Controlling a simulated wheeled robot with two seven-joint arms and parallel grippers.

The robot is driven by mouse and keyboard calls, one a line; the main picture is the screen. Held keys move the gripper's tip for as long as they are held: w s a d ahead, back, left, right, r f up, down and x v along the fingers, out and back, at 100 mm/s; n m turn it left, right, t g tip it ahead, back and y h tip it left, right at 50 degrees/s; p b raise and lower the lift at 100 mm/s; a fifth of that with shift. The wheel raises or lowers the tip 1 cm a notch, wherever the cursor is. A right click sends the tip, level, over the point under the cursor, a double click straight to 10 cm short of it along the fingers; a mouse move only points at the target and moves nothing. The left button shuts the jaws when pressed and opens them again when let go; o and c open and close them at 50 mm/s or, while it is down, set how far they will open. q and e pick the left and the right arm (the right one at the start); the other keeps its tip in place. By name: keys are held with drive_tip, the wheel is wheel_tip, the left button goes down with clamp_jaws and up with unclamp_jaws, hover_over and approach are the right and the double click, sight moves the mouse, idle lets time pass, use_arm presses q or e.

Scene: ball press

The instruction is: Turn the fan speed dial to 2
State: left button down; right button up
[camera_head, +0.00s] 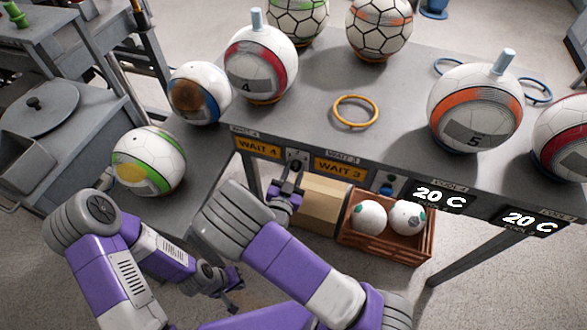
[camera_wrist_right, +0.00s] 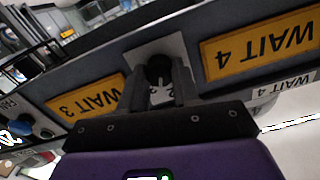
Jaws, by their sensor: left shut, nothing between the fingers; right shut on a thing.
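A dark round dial knob (camera_wrist_right: 159,68) sits on a pale square plate (camera_wrist_right: 150,50) on the table's front panel, between the two yellow WAIT signs. Part of a digit that looks like a 2 shows on the plate beside the knob. My right gripper (camera_head: 295,178) is at this plate, its fingers shut on the knob; the right wrist view shows the fingers (camera_wrist_right: 158,88) on either side of it. The fingers hide much of the plate, and I cannot tell where the dial points. My left gripper (camera_head: 232,300) is shut and empty, low at the left, away from the panel.
The WAIT 4 sign (camera_head: 258,148) and WAIT 3 sign (camera_head: 340,169) flank the dial. A blue knob (camera_head: 388,190) and two 20 C displays (camera_head: 440,197) lie further right. A wooden crate (camera_head: 390,247) with two white balls stands below. Several balls stand on the table (camera_head: 320,80).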

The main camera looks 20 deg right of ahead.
drive_tip(key=n+p, duration=0.1)
drive_tip(key=n, duration=0.2)
drive_tip(key=shift+p, duration=0.3)
drive_tip(key=shift+n, duration=0.4)
drive_tip(key=o, duration=1.1)
drive_tip(key=shift+c, duration=0.2)
drive_tip(key=p+v, duration=0.1)
drive_tip(key=v, duration=0.6)
drive_tip(key=shift+s+a, duration=0.2)
drive_tip(key=shift+s, duration=0.05)
